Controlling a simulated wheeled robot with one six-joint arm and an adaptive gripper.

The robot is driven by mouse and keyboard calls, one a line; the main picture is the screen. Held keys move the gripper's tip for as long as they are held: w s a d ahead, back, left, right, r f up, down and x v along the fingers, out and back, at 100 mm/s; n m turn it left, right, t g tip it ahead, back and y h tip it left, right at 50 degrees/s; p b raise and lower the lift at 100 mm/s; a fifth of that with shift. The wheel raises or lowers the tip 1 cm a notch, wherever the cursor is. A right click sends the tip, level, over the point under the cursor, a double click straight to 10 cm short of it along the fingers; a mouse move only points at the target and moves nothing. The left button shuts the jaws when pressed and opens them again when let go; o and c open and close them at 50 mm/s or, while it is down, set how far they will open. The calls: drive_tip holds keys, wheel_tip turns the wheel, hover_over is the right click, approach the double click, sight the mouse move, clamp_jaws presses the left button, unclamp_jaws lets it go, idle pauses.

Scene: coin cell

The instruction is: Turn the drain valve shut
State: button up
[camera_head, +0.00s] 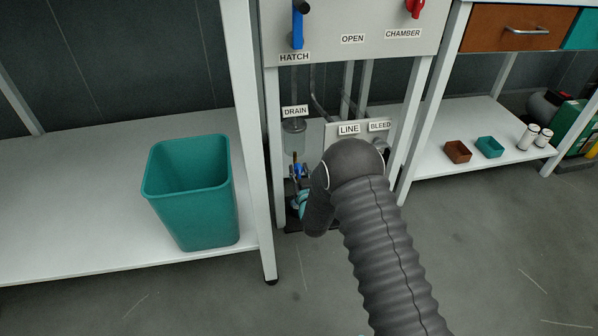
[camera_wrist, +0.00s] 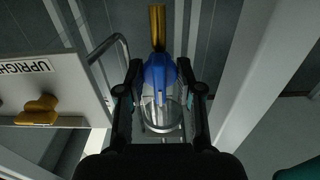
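The drain valve has a blue handle (camera_head: 298,171) under the DRAIN sign (camera_head: 295,111) in the head view, low between the frame's legs. In the wrist view the blue handle (camera_wrist: 160,74) sits in front of a brass pipe (camera_wrist: 157,28), with a clear round vessel (camera_wrist: 161,113) behind and below it. My gripper (camera_wrist: 160,72) has its two fingers apart, one on each side of the blue handle. The gap between fingertips and handle looks very small, and I cannot tell whether they touch. In the head view my arm hides much of my gripper.
A teal bin (camera_head: 190,195) stands on the white shelf (camera_head: 60,215) at left. Frame legs (camera_head: 275,150) stand close to my arm. LINE (camera_head: 348,129) and BLEED (camera_head: 380,126) signs are just right. In the wrist view, a panel with a yellow knob (camera_wrist: 38,111) is at left.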

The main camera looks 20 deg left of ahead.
drive_tip(key=shift+n, duration=0.4)
drive_tip(key=n, duration=0.3)
drive_tip(key=shift+a+n, duration=0.1)
drive_tip(key=shift+n, duration=0.3)
drive_tip(key=n, duration=0.4)
drive_tip(key=shift+s, duration=0.1)
drive_tip(key=n, duration=0.5)
drive_tip(key=shift+a+f, duration=0.1)
drive_tip(key=shift+f+n, duration=0.1)
drive_tip(key=shift+n, duration=2.1)
drive_tip(key=o, duration=1.1)
